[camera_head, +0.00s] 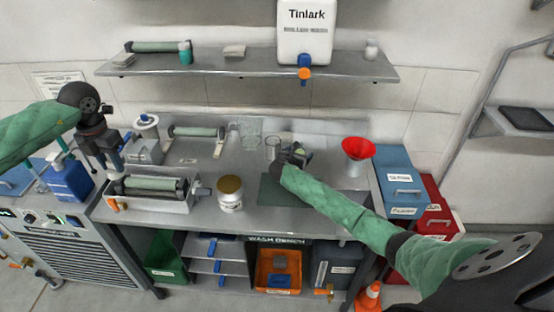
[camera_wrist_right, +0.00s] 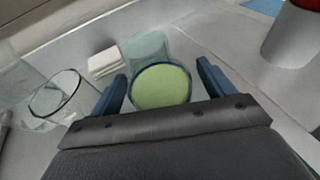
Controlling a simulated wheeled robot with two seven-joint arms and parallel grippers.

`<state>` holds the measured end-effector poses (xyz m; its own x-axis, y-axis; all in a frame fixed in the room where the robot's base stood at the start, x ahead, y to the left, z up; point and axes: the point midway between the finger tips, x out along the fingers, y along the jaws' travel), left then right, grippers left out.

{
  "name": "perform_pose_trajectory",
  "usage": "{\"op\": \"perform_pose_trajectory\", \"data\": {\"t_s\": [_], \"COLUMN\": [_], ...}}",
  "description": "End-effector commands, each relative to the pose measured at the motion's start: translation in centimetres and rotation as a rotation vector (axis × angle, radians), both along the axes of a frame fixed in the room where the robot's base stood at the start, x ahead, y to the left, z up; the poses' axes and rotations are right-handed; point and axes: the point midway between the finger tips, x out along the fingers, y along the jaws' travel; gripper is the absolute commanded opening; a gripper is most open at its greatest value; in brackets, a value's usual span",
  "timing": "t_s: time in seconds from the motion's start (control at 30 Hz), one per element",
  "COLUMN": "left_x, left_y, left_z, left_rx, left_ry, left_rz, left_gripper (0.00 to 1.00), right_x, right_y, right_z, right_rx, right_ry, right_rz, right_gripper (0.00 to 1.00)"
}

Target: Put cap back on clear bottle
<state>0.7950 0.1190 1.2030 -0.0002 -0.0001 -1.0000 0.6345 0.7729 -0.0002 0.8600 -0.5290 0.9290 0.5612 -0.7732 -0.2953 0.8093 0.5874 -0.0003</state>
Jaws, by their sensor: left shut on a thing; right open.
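My right gripper (camera_head: 303,155) is over the middle of the bench with its jaws open. In the right wrist view its two blue fingers (camera_wrist_right: 160,88) stand on either side of a clear, teal-tinted vessel (camera_wrist_right: 147,47) with a round green top. I cannot tell whether that green is a lid or contents, and no cap can be made out for certain. An open clear glass (camera_wrist_right: 55,95) stands to its left; it also shows in the head view (camera_head: 272,146). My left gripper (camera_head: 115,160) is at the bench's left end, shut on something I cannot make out.
A white jar with a gold lid (camera_head: 230,197), a roller tray (camera_head: 150,206) and a red funnel (camera_head: 357,149) stand on the bench. A blue jug (camera_head: 70,183) is near my left gripper. A shelf (camera_head: 230,72) holding a Tinlark tank (camera_head: 305,38) is above.

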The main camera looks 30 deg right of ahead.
Motion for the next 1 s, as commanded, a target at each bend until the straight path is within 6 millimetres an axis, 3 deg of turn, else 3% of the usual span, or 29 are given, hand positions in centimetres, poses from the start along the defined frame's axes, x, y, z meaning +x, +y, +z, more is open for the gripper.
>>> {"op": "perform_pose_trajectory", "data": {"t_s": [0.5, 0.83, 1.0], "left_x": [-0.01, -0.01, -0.01], "left_y": [0.01, 0.01, -0.01], "left_z": [0.43, 0.43, 0.44], "left_rx": [0.0, 0.0, 0.0], "left_ry": [0.0, 0.0, 0.0], "left_rz": [0.0, 0.0, 0.0], "left_gripper": [0.13, 0.13, 0.13], "right_x": [0.55, 0.54, 0.58], "right_y": [-0.79, -0.79, -0.81], "right_z": [-0.39, -0.39, -0.28], "right_rx": [0.001, 0.0, 0.0], "right_ry": [0.001, 0.001, 0.0], "right_rz": [0.0, 0.0, 0.0], "right_gripper": [0.81, 0.17, 0.17]}}
